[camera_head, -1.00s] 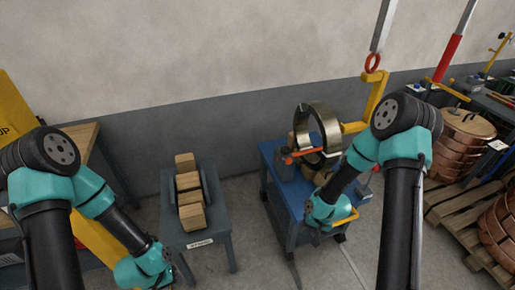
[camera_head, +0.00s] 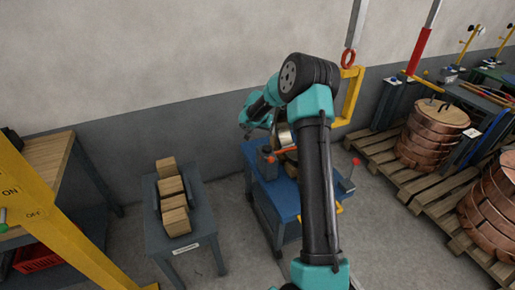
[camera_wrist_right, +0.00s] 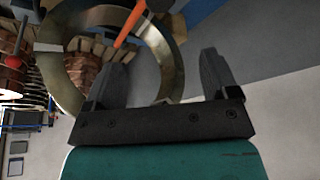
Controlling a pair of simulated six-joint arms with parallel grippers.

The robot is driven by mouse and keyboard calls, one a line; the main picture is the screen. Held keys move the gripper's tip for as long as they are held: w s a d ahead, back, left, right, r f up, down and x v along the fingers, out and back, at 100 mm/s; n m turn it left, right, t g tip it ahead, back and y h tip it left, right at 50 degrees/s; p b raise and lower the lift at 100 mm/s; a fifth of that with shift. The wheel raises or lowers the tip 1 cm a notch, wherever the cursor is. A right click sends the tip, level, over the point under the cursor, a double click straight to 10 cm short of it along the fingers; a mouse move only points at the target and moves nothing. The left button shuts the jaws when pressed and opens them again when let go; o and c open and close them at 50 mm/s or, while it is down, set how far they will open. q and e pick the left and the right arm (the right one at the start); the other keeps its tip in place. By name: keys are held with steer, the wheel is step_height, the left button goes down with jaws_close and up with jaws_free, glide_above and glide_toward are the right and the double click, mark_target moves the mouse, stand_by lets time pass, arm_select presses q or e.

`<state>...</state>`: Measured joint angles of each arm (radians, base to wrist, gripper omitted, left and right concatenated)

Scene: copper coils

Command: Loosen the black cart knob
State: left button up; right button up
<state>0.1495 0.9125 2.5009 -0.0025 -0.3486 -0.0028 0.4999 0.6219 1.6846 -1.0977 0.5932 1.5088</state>
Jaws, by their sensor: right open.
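The blue cart (camera_head: 284,197) stands in the middle of the head view, partly behind my right arm. A metal ring (camera_head: 284,136) stands on it, with an orange bar (camera_head: 284,151) across it. I cannot make out the black knob for certain in either view. My right gripper (camera_wrist_right: 166,72) is open and empty in the right wrist view. Its two dark fingers overlap the lower right of the ring (camera_wrist_right: 158,48) in the picture; I see no clear contact. In the head view the right forearm reaches left above the cart's far side. My left gripper is out of view.
A grey stand (camera_head: 155,230) with wooden blocks (camera_head: 172,193) is left of the cart. A yellow frame (camera_head: 52,222) is at far left. A yellow hoist hook (camera_head: 352,98) hangs behind my right arm. Copper coils (camera_head: 425,138) sit on pallets at right.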

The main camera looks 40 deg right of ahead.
mark_target(267, 148)
steer(key=x, duration=1.7)
steer(key=shift+f, duration=0.25)
steer(key=c, duration=0.9)
